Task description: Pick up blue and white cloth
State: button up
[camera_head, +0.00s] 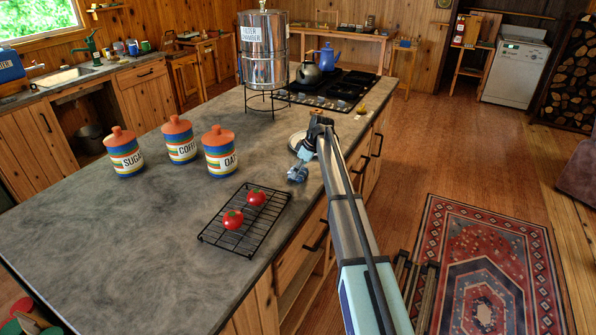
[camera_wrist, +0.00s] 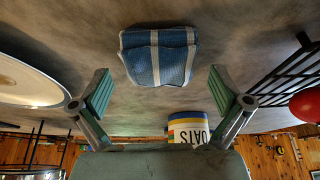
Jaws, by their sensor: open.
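The blue and white cloth (camera_head: 297,174) lies folded on the dark stone counter, near its right edge in the head view. In the wrist view the cloth (camera_wrist: 158,56) shows at upper centre, blue with white stripes. My gripper (camera_head: 306,153) is just above and behind the cloth in the head view, partly blocking the view around it. In the wrist view its two green-padded fingers (camera_wrist: 159,84) are spread wide, with the cloth beyond them and centred between them. Nothing is held, and the fingers do not appear to touch the cloth.
A white plate (camera_head: 297,140) lies close behind the cloth. A black wire rack (camera_head: 214,238) with two tomatoes (camera_head: 233,219) stands in front. Several striped canisters (camera_head: 221,160) stand to the left. A steel urn (camera_head: 264,64) and stove (camera_head: 335,91) are farther back.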

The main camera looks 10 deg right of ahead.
jog(key=shift+w+a+f, duration=0.1)
jog(key=shift+a+f, duration=0.05)
jog(key=shift+f, duration=0.3)
jog(key=c, duration=0.9)
jog(key=shift+c, duration=0.2)
notch_tip(320, 180, up, 20)
jog(key=b, duration=0.5)
jog(key=shift+c, duration=0.6)
jog(key=shift+r, duration=0.1)
jog(key=shift+p, duration=0.45)
